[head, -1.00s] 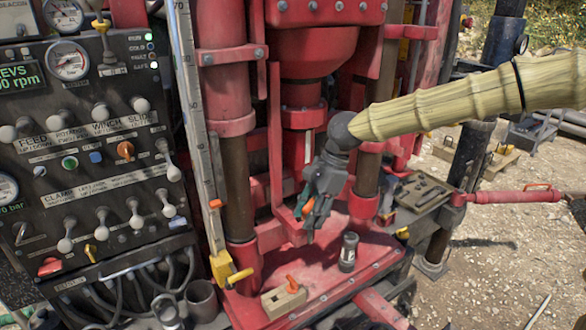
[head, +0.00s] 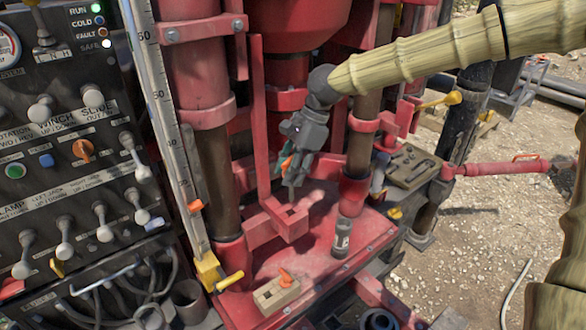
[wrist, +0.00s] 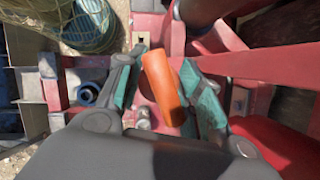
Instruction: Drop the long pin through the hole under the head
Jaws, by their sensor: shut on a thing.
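My gripper (head: 292,180) points down in front of the red rig, below its large red head (head: 300,15). Its fingers are shut on the long pin, whose orange handle (wrist: 165,88) shows between the teal finger pads in the wrist view. The orange also shows in the head view (head: 286,164). A thin dark shank seems to extend below the fingers. A red bracket (head: 268,230) with a dark square hole (head: 291,209) sits just below the fingertips. The pin's tip is too small to place exactly against the hole.
A tan block (head: 275,297) with an orange piece and a grey cylinder (head: 342,238) stand on the red deck (head: 318,258). Red-and-brown columns flank the gripper. A control panel (head: 60,160) is at left, a tool tray (head: 412,168) at right.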

